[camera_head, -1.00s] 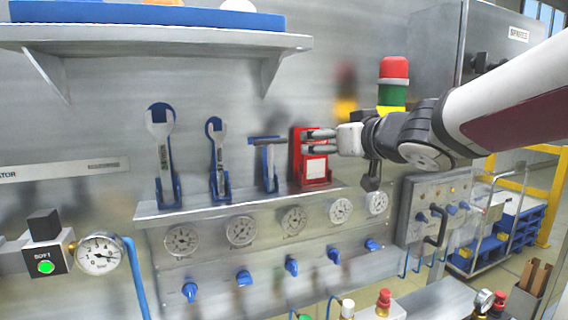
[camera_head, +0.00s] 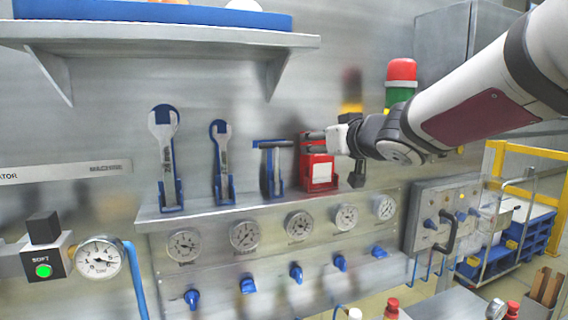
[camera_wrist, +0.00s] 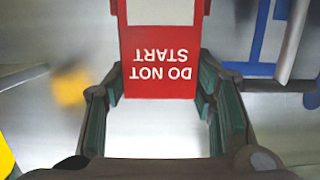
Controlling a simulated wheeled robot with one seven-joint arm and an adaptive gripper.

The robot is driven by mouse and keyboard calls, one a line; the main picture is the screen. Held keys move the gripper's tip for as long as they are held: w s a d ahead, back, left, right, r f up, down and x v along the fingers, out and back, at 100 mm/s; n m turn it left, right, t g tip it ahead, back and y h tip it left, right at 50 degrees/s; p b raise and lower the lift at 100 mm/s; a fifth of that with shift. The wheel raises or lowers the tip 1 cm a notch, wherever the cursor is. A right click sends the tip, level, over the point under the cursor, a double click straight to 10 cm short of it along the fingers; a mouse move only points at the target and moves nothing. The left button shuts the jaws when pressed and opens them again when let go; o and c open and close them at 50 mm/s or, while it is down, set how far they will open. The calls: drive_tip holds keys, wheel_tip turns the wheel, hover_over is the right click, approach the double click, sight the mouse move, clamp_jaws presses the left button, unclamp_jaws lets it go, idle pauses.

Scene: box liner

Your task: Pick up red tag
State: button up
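The red tag (camera_head: 318,172) has a white panel and stands in a holder on the wall ledge, right of the hung tools. In the wrist view the red tag (camera_wrist: 160,82) appears upside down with the words "DO NOT START". My gripper (camera_head: 316,141) is at the tag's upper part in the head view. In the wrist view my gripper (camera_wrist: 161,84) is open, with one finger by each side edge of the tag's end. I cannot tell whether the fingers touch it. The fingers cover part of the tag in the head view.
A blue-handled T-shaped tool (camera_head: 271,167) hangs just left of the tag, and two wrenches (camera_head: 166,150) hang farther left. A shelf (camera_head: 160,38) juts out above. Gauges (camera_head: 299,225) and blue valves lie below the ledge. A red-and-green signal light (camera_head: 401,84) stands at right.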

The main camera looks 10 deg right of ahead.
drive_tip(key=shift+c, duration=1.2)
